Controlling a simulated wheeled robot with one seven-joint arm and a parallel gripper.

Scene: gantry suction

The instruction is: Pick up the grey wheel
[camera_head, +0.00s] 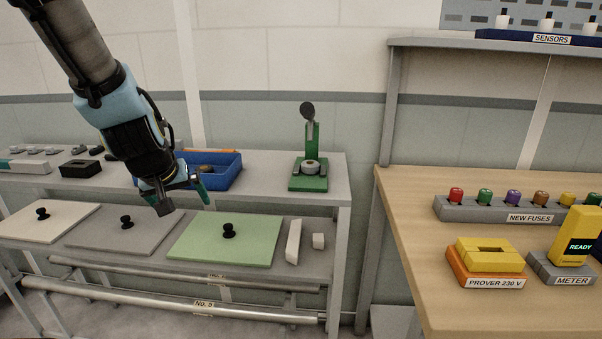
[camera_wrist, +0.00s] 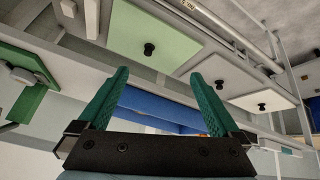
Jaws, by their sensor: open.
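A small grey wheel-like ring (camera_head: 311,167) sits on the base of a green stand (camera_head: 308,184) at the right end of the grey bench. I cannot tell for certain that it is the grey wheel. In the wrist view the green stand (camera_wrist: 27,102) shows at the left edge with a pale piece (camera_wrist: 22,75) on it. My gripper (camera_head: 184,201) is open and empty, left of the stand, in front of the blue tray (camera_head: 226,172). In the wrist view my gripper (camera_wrist: 158,73) has green fingers spread wide with nothing between them.
Below, a lower shelf carries a white, a grey (camera_head: 100,238) and a green plate (camera_head: 205,245) with black knobs. A brownish round item (camera_head: 206,168) lies in the tray. A wooden table (camera_head: 400,205) with fuses and a yellow prover (camera_head: 487,255) stands right.

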